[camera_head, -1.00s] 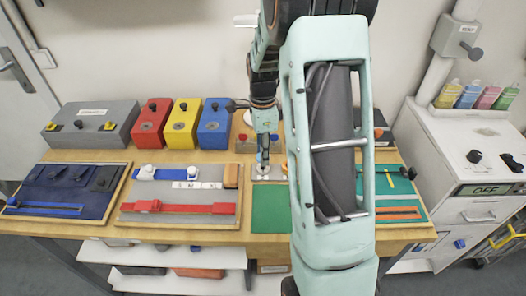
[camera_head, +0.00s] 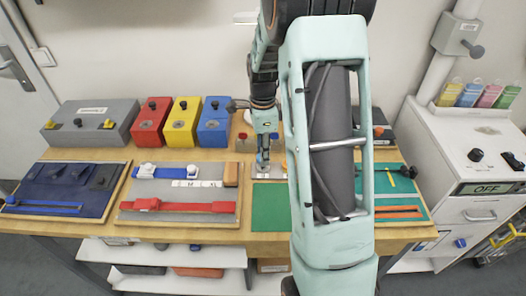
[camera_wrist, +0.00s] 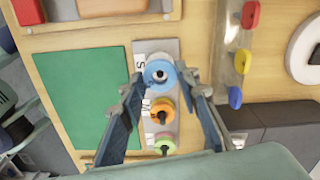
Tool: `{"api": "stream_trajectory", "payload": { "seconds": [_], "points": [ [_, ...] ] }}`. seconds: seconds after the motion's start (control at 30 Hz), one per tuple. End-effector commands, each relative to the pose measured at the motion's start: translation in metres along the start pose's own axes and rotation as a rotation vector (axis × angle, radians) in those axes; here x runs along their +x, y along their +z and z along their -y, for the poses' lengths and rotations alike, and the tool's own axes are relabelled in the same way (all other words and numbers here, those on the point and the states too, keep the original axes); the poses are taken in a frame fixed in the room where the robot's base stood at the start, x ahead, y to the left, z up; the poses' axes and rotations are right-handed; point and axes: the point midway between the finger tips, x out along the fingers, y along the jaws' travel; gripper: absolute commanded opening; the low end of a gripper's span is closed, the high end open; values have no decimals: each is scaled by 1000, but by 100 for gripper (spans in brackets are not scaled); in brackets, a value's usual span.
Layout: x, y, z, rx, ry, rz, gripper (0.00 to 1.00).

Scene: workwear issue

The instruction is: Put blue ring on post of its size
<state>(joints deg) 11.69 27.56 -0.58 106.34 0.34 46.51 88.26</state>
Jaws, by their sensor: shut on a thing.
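The blue ring (camera_wrist: 159,74) is between my gripper's (camera_wrist: 160,78) fingertips in the wrist view, with my gripper shut on it. It lies over the S end of a grey post plate (camera_wrist: 172,47) marked S, M and L. A pale round top with a dark centre shows inside the ring; I cannot tell whether the ring is around the post or just above it. An orange ring (camera_wrist: 156,112) lies at M and a green ring (camera_wrist: 172,146) at L, each with a dark post showing. In the head view my gripper (camera_head: 263,172) points down at the plate, mostly hiding it.
A green mat (camera_wrist: 85,105) lies beside the plate. Red, yellow and blue pieces stand in a row on a clear strip (camera_wrist: 239,62) on its other side. Red (camera_head: 151,122), yellow (camera_head: 182,122) and blue (camera_head: 214,124) boxes stand at the back of the table.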

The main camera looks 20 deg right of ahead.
Motion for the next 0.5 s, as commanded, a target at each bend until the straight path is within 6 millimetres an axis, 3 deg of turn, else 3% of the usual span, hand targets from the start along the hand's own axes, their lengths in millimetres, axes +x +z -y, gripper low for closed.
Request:
{"api": "stream_trajectory", "payload": {
  "seconds": [0.5],
  "points": [
    [5,0,0,0,0,0,22]
  ]
}}
